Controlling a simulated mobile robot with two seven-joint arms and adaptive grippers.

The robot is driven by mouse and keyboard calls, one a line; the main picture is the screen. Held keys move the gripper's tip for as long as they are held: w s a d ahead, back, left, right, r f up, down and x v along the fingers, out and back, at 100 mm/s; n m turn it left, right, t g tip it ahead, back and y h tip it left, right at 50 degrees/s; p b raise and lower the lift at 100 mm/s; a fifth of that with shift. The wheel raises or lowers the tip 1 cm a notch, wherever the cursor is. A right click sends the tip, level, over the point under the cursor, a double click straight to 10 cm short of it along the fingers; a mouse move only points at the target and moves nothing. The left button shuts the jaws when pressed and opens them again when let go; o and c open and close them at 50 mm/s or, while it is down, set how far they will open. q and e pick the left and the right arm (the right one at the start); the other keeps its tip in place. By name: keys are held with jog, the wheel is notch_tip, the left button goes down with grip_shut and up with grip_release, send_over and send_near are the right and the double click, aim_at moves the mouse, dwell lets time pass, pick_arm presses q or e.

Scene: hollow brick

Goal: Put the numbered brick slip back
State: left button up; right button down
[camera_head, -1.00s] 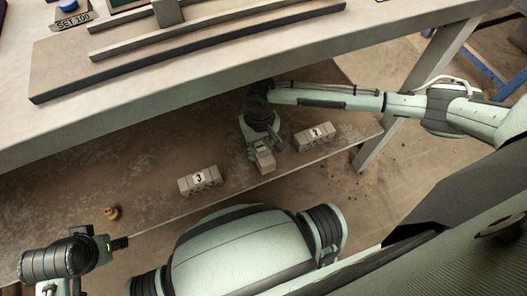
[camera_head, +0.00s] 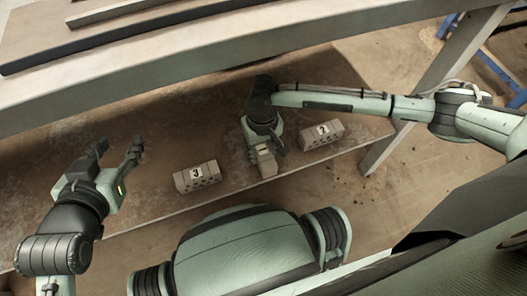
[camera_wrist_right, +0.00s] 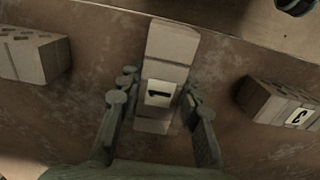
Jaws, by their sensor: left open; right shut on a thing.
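A grey brick slip marked 1 (camera_wrist_right: 158,94) lies between the fingers of my right gripper (camera_wrist_right: 158,100) in the right wrist view. In the head view, my right gripper (camera_head: 264,146) is shut on this slip (camera_head: 266,163), close to the lower shelf's front edge. A hollow brick marked 3 (camera_head: 197,177) sits on the shelf to its left; it also shows in the right wrist view (camera_wrist_right: 285,103). Another numbered hollow brick (camera_head: 322,135), apparently 2, sits to its right. My left gripper (camera_head: 116,150) is open and empty over the shelf's left part.
The lower shelf (camera_head: 225,120) is bare between the bricks and towards the back. The upper tabletop (camera_head: 190,65) overhangs it. A table leg (camera_head: 385,150) stands at the right. The other hollow brick also shows at left in the right wrist view (camera_wrist_right: 35,57).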

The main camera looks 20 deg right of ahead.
pick_arm(q)
jog(key=shift+w+d+r, duration=0.2)
jog(key=shift+d+r, duration=0.15)
pick_arm(e)
jog(key=shift+f, duration=0.15)
jog(key=c, duration=1.1)
grip_release()
pick_arm(q)
jog(key=shift+s+a+f, duration=0.15)
jog(key=shift+a+f, duration=0.1)
pick_arm(e)
jog(key=shift+o, duration=0.2)
